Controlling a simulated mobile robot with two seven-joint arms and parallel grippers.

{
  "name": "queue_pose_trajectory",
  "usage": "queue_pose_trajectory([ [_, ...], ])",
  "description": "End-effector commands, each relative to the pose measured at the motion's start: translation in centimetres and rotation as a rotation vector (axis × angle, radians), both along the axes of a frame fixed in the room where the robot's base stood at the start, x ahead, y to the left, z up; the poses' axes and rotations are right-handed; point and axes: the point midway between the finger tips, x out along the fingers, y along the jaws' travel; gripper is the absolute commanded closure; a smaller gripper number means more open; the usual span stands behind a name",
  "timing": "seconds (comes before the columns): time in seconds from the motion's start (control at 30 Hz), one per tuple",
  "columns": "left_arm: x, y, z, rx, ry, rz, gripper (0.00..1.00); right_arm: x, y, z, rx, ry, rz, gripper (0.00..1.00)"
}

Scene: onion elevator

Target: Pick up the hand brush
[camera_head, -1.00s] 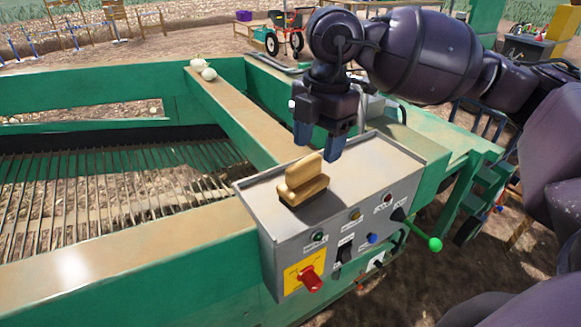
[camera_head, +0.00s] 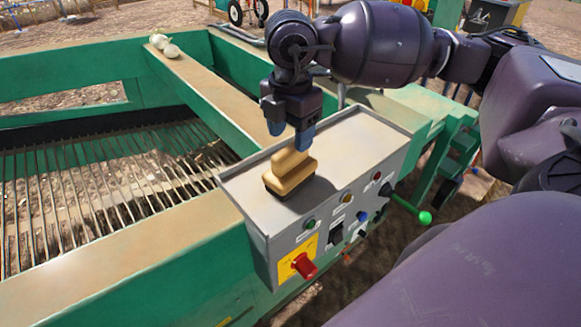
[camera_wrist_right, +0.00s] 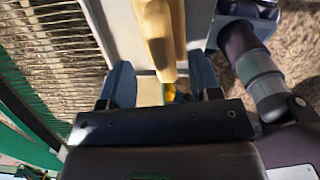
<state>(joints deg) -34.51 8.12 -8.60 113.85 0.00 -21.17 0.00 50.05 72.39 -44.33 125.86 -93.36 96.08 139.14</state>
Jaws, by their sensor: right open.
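The hand brush (camera_head: 290,171), with a light wooden body and raised handle, lies on top of the grey control box (camera_head: 365,130). My right gripper (camera_head: 290,137) is open just above the brush handle, its blue fingertips pointing down. In the right wrist view, the brush (camera_wrist_right: 160,30) shows ahead and between the two blue fingers of the gripper (camera_wrist_right: 160,85); I cannot tell whether they touch it. My left gripper is not in view.
The control box front carries a red knob (camera_head: 304,265), several buttons and a green-tipped lever (camera_head: 425,217). Green machine beams surround a rod conveyor (camera_head: 110,190) at left. White onions (camera_head: 163,45) sit on the far beam. The box top right of the brush is clear.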

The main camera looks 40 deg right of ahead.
Motion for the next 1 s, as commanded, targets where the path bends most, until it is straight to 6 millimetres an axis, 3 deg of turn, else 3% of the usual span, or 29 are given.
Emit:
queue_pose_trajectory([
  [0.3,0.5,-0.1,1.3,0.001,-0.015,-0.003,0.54,-0.4,0.2,-3.8,0.001,0.002,0.000,0.43],
  [0.6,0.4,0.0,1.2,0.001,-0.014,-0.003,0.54,-0.4,0.2,-4.3,0.001,0.000,0.000,0.43],
  [1.0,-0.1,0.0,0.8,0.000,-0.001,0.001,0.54,-0.4,0.2,-4.2,0.001,-0.001,0.000,1.00],
])
